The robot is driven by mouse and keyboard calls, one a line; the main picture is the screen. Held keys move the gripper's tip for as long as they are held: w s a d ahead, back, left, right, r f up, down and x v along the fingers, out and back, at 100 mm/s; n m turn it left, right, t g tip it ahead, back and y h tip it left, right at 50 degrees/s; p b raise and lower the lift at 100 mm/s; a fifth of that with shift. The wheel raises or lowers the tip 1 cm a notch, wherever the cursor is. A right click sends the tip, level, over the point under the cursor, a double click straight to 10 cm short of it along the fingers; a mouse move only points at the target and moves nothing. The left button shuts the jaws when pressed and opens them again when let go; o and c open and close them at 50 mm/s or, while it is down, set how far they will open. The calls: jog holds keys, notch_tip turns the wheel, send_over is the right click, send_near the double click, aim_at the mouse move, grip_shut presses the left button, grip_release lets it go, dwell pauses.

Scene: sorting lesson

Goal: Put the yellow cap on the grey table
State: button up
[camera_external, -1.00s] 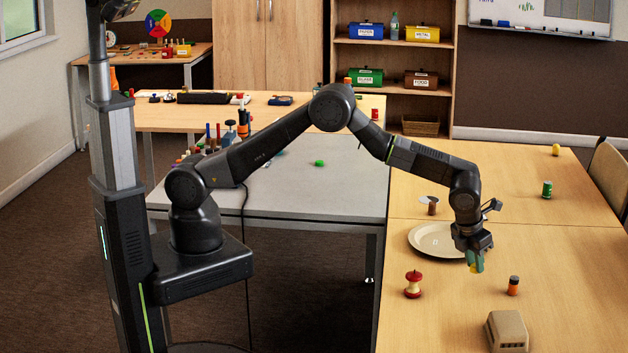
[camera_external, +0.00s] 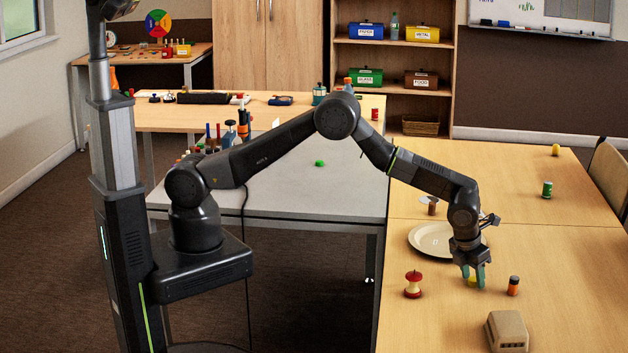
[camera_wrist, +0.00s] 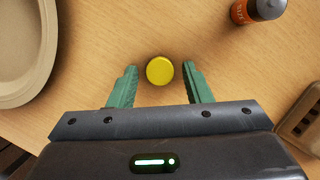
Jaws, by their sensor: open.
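The yellow cap (camera_wrist: 160,70) lies on the wooden table (camera_wrist: 110,35), round and flat, between and slightly beyond my fingertips in the wrist view. In the external view the cap (camera_external: 472,280) is partly hidden by the fingers. My gripper (camera_wrist: 160,80) is open with its green fingers on either side of the cap, and nothing is held. In the external view my gripper (camera_external: 473,277) points down close to the wooden table. The grey table (camera_external: 300,200) stands to the left, beside the wooden table.
A plate (camera_external: 425,240) lies behind my gripper. An orange battery-like cylinder (camera_external: 513,286) stands close on the right, and a red apple core (camera_external: 412,285) is on the left. A beige box (camera_external: 507,332) sits in front. The grey table holds a green object (camera_external: 320,163) and much bare surface.

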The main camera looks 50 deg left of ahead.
jog(key=v, duration=1.3)
jog(key=shift+w+b, duration=0.35)
jog(key=shift+b, duration=0.1)
jog(key=shift+o, duration=0.7)
jog(key=shift+s+r, duration=0.1)
jog(key=shift+r, duration=0.45)
jog(key=shift+a, duration=0.1)
